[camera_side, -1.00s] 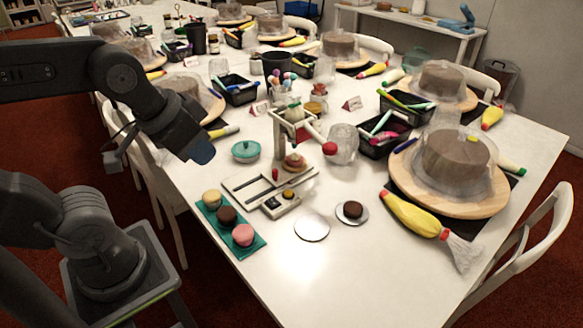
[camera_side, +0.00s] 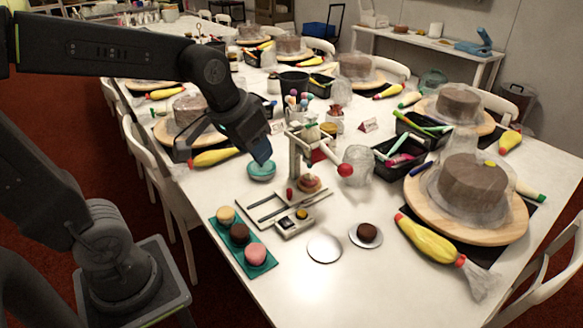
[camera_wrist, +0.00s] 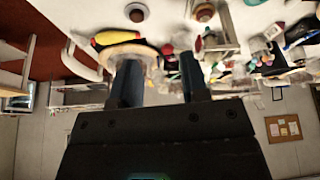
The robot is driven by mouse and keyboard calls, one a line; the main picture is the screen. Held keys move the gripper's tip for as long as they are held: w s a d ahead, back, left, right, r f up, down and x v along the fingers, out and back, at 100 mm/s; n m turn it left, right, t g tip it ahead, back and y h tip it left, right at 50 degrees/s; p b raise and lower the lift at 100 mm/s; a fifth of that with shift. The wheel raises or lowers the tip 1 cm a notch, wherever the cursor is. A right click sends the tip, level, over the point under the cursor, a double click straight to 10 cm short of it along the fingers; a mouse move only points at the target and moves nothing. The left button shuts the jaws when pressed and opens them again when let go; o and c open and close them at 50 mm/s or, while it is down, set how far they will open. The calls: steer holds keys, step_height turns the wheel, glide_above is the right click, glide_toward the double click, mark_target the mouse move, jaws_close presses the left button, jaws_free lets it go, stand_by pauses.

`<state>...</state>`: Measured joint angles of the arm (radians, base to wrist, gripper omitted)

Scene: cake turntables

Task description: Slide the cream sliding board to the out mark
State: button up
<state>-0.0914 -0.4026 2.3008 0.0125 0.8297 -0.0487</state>
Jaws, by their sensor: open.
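A cream board (camera_side: 252,212) with dark slots lies on the white table, left of centre in the side view. A pale upright stand (camera_side: 294,160) with a red knob rises at its back, and a round pastry (camera_side: 309,183) sits below the stand. A small cream block (camera_side: 295,222) with dark and yellow parts sits at the board's front edge. I cannot tell which piece slides, and I cannot make out an out mark. My gripper (camera_side: 262,155) is above the table, behind the board and apart from it. Its blue fingers are spread and empty in the wrist view (camera_wrist: 158,68).
A teal tray (camera_side: 243,255) with three small cakes lies front left. A bare silver disc (camera_side: 324,248) and a brown cake on a plate (camera_side: 366,234) lie to the right. A teal lidded pot (camera_side: 262,172) is just below my gripper in the picture.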

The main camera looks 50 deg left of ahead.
steer(key=shift+o, duration=0.2)
steer(key=w+a+f+n, duration=0.1)
steer(key=w+a+f, duration=0.2)
steer(key=w, duration=0.2)
steer(key=w+a+f+n+g, duration=0.1)
steer(key=w+a+f, duration=0.2)
steer(key=w, duration=0.3)
steer(key=shift+w+a+f+g, duration=0.3)
steer(key=shift+a, duration=0.1)
steer(key=n+g, duration=0.1)
steer(key=n, duration=0.1)
glide_above(289, 190)
step_height(289, 190, down, 14)
steer(key=shift+f, duration=0.25)
step_height(289, 190, down, 9)
steer(key=shift+r, duration=0.1)
steer(key=shift+c, duration=0.4)
steer(key=c, duration=0.7)
steer(key=shift+s, duration=0.1)
